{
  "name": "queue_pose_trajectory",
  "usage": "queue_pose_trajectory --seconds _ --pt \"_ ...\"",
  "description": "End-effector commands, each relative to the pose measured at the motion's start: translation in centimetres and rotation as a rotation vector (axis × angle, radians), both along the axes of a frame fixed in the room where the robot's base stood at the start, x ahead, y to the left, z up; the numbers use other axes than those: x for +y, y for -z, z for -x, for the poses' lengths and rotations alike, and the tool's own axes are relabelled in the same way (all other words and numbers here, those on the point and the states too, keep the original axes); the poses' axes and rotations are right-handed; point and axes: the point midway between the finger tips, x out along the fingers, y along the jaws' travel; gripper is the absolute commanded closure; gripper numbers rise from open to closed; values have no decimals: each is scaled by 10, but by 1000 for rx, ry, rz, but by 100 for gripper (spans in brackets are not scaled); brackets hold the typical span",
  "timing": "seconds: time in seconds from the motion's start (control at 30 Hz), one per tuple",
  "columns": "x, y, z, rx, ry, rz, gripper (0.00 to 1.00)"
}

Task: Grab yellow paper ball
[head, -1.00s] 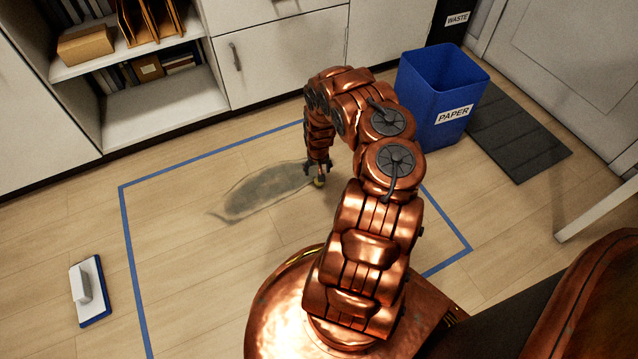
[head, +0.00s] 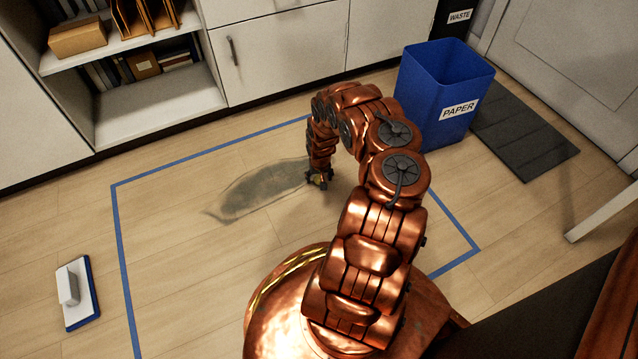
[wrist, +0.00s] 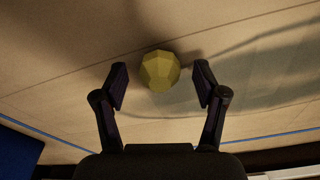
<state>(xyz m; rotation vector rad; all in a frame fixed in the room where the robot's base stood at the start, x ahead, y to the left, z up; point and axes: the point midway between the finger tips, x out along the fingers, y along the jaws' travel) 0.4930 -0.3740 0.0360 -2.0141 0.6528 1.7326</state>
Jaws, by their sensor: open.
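The yellow paper ball (wrist: 160,71) lies on the wooden floor in the wrist view, a faceted round shape. My gripper (wrist: 160,82) is open, with one finger on each side of the ball and a visible gap to both. The ball sits about level with the fingertips and slightly beyond them. In the head view my gripper (head: 320,178) points down close to the floor at the end of a grey stain, and only a small bit of yellow shows between its fingers.
A blue bin (head: 440,100) labelled PAPER stands at the upper right beside a dark mat (head: 525,130). Blue tape (head: 205,153) outlines a floor area. White cabinets (head: 275,60) line the back. The floor around my gripper is clear.

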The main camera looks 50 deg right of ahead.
Motion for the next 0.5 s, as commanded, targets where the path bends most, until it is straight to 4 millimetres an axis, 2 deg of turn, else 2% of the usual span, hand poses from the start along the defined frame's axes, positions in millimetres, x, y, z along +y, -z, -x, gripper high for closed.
queue_pose_trajectory --seconds 0.23,0.5 --pt "0 1 0 1 0 1 29" --pt "0 1 0 1 0 1 57"
